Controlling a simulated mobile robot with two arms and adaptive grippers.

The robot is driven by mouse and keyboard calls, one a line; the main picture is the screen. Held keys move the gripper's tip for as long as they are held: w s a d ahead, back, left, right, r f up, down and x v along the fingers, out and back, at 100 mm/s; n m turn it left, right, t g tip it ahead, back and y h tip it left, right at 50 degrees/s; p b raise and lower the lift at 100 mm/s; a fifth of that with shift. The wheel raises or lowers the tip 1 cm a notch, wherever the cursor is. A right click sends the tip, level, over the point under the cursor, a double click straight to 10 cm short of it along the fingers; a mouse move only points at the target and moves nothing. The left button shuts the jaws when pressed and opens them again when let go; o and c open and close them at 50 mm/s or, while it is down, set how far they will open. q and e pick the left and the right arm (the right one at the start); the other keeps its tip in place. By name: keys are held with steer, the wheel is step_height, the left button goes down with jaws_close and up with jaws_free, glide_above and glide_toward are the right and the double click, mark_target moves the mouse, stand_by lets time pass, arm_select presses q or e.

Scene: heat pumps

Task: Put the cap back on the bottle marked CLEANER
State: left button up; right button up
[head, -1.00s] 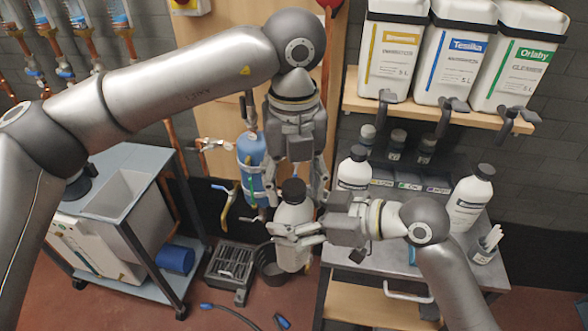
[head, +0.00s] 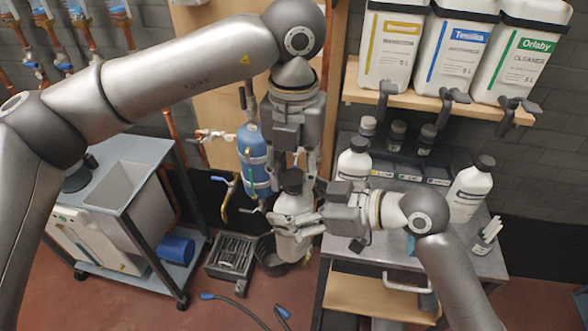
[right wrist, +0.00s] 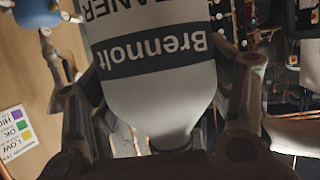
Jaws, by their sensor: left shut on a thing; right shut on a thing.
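The white bottle (head: 292,243) stands upright in the air in the head view. The right wrist view shows its label (right wrist: 155,45), which reads Brennolt and part of CLEANER. My right gripper (head: 296,222) is shut around the bottle's body from the right. A black cap (head: 292,181) is at the top of the bottle, in line with its neck. My left gripper (head: 292,176) points down from above and is shut on the cap. The fingers partly hide the join, so I cannot tell whether the cap is seated on the neck.
A grey worktop (head: 400,255) at the right holds another capped white bottle (head: 353,165), a further one (head: 470,190) and small jars. Large canisters (head: 450,55) stand on the shelf above. A blue tank (head: 252,160) hangs behind my left gripper. A grey cart (head: 140,185) stands left.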

arm_select(q)
steer(key=m, duration=0.5)
steer(key=shift+m, duration=0.3)
steer(key=m, duration=0.8)
steer(key=shift+m, duration=0.3)
steer(key=m, duration=0.5)
steer(key=o, duration=1.2)
step_height(320, 180, up, 12)
steer(key=shift+f, duration=0.1)
